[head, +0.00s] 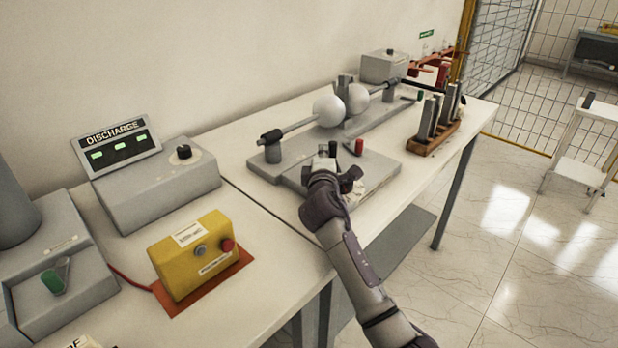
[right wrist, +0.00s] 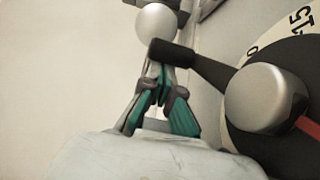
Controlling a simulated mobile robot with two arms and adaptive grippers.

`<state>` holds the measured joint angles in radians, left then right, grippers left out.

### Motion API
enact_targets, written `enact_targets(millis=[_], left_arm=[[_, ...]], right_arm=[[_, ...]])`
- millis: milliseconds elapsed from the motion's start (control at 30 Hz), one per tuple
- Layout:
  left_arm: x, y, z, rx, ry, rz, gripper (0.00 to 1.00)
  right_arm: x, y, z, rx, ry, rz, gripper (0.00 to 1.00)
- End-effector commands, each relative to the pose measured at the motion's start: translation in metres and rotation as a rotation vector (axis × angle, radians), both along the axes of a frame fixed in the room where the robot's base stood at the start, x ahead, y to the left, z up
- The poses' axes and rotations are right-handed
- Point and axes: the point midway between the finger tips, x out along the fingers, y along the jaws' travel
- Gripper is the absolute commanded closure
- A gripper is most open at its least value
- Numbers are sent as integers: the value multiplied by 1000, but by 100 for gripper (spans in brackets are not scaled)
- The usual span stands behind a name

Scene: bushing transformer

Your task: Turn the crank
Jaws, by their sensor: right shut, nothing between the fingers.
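The crank shows in the right wrist view as a black arm (right wrist: 207,70) with a black knob (right wrist: 168,54) at its outer end. It runs out from a round silver hub (right wrist: 262,97) over a dial with numbers and a red pointer. My right gripper (right wrist: 162,82) is shut and empty, its tips close to the knob; I cannot tell if they touch. In the head view my right gripper (head: 335,172) is over the grey base plate (head: 378,174) on the table and hides most of the crank there. My left gripper is not in view.
Two pale spheres (head: 329,109) on rods stand just behind the base plate. A wooden rack (head: 433,138) with metal pieces stands to the right. A yellow button box (head: 191,255) and a DISCHARGE panel (head: 124,147) are at left. A wire fence (head: 495,65) stands beyond the table.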

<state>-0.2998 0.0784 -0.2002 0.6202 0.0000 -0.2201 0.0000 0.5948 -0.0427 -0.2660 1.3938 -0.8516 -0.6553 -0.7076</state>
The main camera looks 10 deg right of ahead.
Motion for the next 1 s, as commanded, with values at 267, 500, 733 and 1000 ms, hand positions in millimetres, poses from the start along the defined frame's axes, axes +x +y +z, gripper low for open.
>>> enact_targets(millis=[267,500,733,1000], left_arm=[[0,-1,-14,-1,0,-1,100],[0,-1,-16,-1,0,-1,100],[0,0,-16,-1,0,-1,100],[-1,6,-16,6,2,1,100]], right_arm=[[3,-8,-1,1,-1,-90,100],[4,-11,0,1,0,-130,100],[4,-11,0,0,0,-134,100],[2,-10,0,1,0,-132,100]])
